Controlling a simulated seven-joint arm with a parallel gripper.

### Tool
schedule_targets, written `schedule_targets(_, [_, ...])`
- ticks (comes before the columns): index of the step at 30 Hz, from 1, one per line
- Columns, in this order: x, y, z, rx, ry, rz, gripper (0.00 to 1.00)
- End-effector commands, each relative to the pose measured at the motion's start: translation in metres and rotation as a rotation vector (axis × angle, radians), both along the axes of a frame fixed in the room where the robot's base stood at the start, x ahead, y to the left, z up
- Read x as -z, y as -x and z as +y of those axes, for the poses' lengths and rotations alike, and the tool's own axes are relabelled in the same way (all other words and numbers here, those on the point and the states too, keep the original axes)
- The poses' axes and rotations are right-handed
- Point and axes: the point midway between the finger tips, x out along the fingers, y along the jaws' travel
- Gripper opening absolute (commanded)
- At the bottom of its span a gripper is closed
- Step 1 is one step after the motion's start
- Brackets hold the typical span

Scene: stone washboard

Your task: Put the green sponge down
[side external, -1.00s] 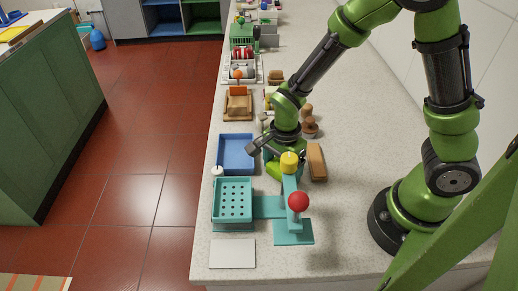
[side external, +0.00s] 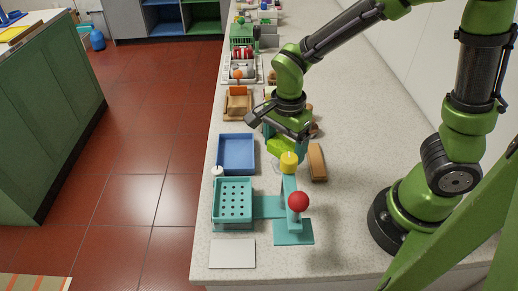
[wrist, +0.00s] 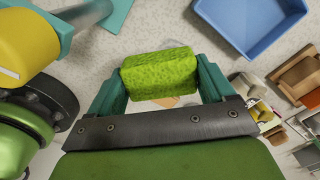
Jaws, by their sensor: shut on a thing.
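The green sponge (wrist: 160,72) is a bright yellow-green block. In the wrist view it sits between the two teal fingers of my gripper (wrist: 158,85), which is shut on it. In the side view the sponge (side external: 281,147) hangs below my gripper (side external: 284,143), above the counter, behind the yellow knob. A clear round dish-like thing shows faintly on the counter beneath it.
A blue tray (side external: 237,153) lies left of the sponge. A teal perforated basket (side external: 232,203) and a teal stand with a yellow knob (side external: 289,161) and red ball (side external: 298,201) are in front. A wooden block (side external: 317,163) stands right. The white counter at front left holds a pale flat plate (side external: 232,254).

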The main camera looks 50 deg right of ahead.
Motion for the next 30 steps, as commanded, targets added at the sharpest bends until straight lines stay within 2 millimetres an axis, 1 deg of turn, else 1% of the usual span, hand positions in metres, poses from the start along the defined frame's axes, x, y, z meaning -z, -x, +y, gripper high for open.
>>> schedule_targets(13, [0.000,0.000,0.000,-0.001,0.000,-0.001,0.58])
schedule_targets(16, [-0.008,-0.001,0.001,-0.001,-0.002,-0.004,0.58])
schedule_targets(17, [-0.013,-0.002,0.001,-0.002,-0.003,-0.006,0.58])
schedule_targets(20, [-0.037,-0.002,0.001,-0.001,-0.004,-0.008,0.58])
schedule_targets(25, [-0.084,-0.001,0.000,0.000,-0.004,-0.009,0.58])
schedule_targets(30, [-0.116,-0.001,0.000,0.001,-0.002,-0.005,0.58])
